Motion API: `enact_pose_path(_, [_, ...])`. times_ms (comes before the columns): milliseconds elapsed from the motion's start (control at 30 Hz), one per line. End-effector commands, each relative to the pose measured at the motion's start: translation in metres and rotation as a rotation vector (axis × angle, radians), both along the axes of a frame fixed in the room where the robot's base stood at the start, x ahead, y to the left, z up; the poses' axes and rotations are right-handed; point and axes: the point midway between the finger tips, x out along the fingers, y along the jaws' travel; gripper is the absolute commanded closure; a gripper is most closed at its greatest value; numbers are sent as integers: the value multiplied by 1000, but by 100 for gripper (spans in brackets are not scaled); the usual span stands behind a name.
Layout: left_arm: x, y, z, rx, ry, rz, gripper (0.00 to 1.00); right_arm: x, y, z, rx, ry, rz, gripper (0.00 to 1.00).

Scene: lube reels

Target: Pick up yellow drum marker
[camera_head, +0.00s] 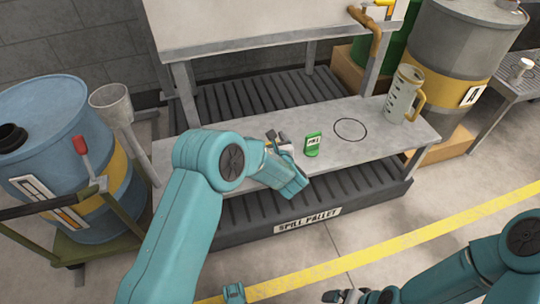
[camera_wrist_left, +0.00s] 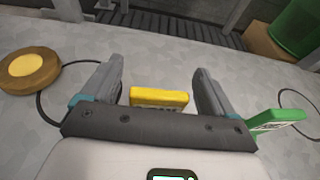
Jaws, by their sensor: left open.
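The yellow drum marker (camera_wrist_left: 159,97) shows in the left wrist view as a small yellow block on the grey shelf, between the two fingers of my left gripper (camera_wrist_left: 158,88). Gaps show on both sides of it. In the head view my left gripper (camera_head: 281,143) is low over the shelf, and I cannot make out the yellow marker there. A green marker (camera_head: 312,145) stands just right of this gripper; it also shows in the left wrist view (camera_wrist_left: 276,122), beside the right finger. My right gripper (camera_head: 345,296) is at the bottom edge, cut off, its jaws unclear.
A round brass-coloured piece (camera_wrist_left: 30,67) lies left in the wrist view. A worktop (camera_head: 250,30) overhangs behind. A blue drum (camera_head: 60,125) stands left, a grey drum (camera_head: 455,50) right.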

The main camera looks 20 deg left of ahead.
Motion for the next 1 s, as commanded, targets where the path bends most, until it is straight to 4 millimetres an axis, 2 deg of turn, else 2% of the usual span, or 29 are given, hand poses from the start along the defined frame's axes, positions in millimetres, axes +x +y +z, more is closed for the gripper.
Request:
enact_pose_path(133, [0,0,0,0,0,0,12,0,0,1,0,0,0,0])
enact_pose_path(167, [0,0,0,0,0,0,19,0,0,1,0,0,0,0])
enact_pose_path(300, [0,0,0,0,0,0,65,0,0,1,0,0,0,0])
enact_pose_path(333, [0,0,0,0,0,0,68,0,0,1,0,0,0,0])
enact_pose_path(600, [0,0,2,0,0,1,68,0,0,1,0,1,1,0])
enact_pose_path(767, [0,0,13,-1,-2,2,68,-1,1,5,0,2,3,0])
enact_pose_path(867, [0,0,30,0,-3,1,68,-2,2,12,2,4,7,0])
enact_pose_path(1000, [0,0,68,-1,-4,1,68,-4,4,24,3,8,17,0])
